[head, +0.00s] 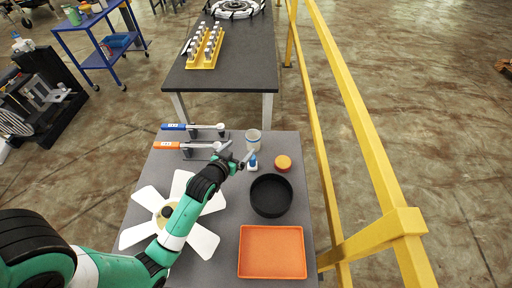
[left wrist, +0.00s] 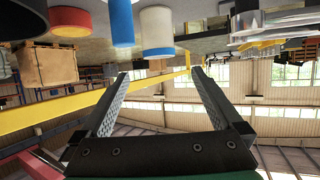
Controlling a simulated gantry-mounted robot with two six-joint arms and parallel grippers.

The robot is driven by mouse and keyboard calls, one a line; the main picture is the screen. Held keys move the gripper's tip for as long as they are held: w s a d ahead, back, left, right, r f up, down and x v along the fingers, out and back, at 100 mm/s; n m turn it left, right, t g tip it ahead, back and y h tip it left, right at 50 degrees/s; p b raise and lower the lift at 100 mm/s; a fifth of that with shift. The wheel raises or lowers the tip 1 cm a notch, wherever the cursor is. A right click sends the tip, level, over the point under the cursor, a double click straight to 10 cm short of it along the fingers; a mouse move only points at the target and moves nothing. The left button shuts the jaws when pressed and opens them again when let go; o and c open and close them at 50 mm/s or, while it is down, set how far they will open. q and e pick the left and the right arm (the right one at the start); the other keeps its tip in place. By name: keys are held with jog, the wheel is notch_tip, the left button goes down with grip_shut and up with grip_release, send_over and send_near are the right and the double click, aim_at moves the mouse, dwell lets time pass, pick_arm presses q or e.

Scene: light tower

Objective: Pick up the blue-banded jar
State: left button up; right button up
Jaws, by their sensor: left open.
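The blue-banded jar (head: 253,138) stands upright at the back of the grey table in the head view, pale with a blue band. In the left wrist view, which is upside down, the white jar (left wrist: 157,28) with its blue band shows at top centre, beyond the fingertips. My left gripper (head: 240,157) is open and empty, just in front and to the left of the jar. Its two fingers (left wrist: 158,75) are spread apart in the wrist view, with nothing between them. My right gripper is not in view.
A black bowl (head: 271,196), orange tray (head: 272,252), white fan (head: 190,212) and torque wrenches (head: 195,145) share the table. A yellow railing (head: 350,95) runs along the right.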

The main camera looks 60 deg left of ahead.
pick_arm(q)
jog(key=b, duration=0.2)
send_near(256, 132)
jog(key=a+f, duration=0.1)
jog(key=shift+w+a+f, duration=0.1)
jog(key=shift+w+a, duration=0.15)
jog(key=shift+w, duration=0.35)
jog(key=shift+w+a+f+b, duration=0.1)
jog(key=shift+w+f+b, duration=0.1)
jog(key=shift+b, duration=0.2)
jog(key=b+x, duration=0.2)
jog(key=x, duration=0.2)
jog(key=shift+w+a, duration=0.15)
jog(key=shift+w, duration=0.25)
jog(key=shift+r, duration=0.1)
jog(key=c, duration=1.4)
jog(key=shift+o, duration=0.2)
